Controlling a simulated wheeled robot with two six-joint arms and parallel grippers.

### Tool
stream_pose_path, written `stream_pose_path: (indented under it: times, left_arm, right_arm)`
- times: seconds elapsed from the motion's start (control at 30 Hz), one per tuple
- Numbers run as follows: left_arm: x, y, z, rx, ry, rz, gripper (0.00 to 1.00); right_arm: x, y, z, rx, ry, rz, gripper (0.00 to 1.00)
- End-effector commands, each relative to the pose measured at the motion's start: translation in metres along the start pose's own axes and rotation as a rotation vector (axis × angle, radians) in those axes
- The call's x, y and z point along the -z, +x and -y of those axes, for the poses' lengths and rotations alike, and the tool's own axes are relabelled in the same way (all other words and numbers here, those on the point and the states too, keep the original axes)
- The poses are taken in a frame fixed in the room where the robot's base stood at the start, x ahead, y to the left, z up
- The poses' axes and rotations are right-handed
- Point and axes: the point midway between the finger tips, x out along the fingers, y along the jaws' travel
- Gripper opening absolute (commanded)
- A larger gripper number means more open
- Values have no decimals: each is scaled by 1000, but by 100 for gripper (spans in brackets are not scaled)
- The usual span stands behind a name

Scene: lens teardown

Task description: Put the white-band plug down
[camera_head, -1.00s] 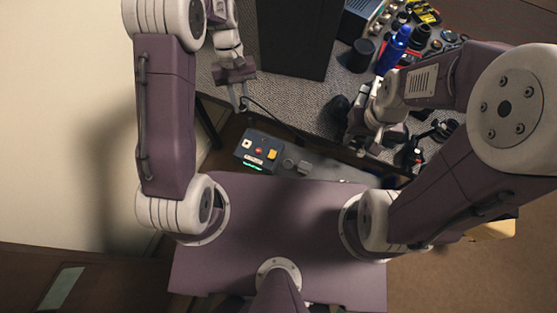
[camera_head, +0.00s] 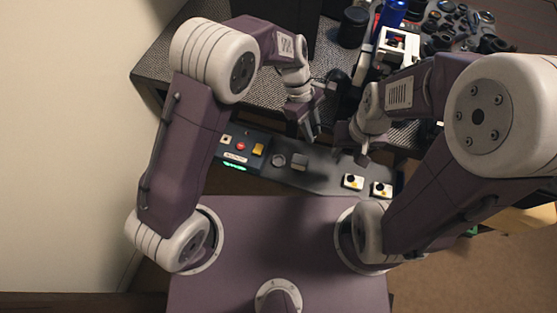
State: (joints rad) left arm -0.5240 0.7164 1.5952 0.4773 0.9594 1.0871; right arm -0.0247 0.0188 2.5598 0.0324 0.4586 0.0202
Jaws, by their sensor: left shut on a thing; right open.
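My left gripper (camera_head: 306,125) hangs at the front edge of the grey table, in the middle of the head view. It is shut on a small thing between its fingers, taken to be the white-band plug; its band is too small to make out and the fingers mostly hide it. My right gripper (camera_head: 357,150) is open, just to the right of the left one and close to it. Both are above the far edge of a grey shelf (camera_head: 322,172) in front of my body.
The shelf bears a dark control box (camera_head: 242,150) with red and yellow buttons, and two white blocks (camera_head: 353,182) (camera_head: 381,189) with black knobs. On the table (camera_head: 262,91) stand a black cup (camera_head: 353,27), a blue bottle (camera_head: 392,13) and several dark lens parts (camera_head: 458,24).

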Motion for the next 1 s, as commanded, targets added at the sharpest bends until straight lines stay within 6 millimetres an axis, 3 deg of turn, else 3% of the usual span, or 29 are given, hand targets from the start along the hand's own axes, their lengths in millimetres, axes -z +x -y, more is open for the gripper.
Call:
stream_pose_path:
  times: [0.2,0.4,0.67,0.9,1.0]
  left_arm:
    - [42,22,46,1,-5,1,0]
    - [68,33,75,0,-4,1,0]
    - [75,35,85,0,1,0,0]
    - [89,71,85,4,-2,1,0]
    - [91,73,85,1,0,0,0]
  right_arm:
    - [-2,21,0,0,0,0,43]
    - [-3,31,-1,0,0,0,43]
    - [-4,32,-1,0,0,1,43]
    - [-5,50,-1,0,0,1,43]
    - [-5,50,-1,0,0,1,43]
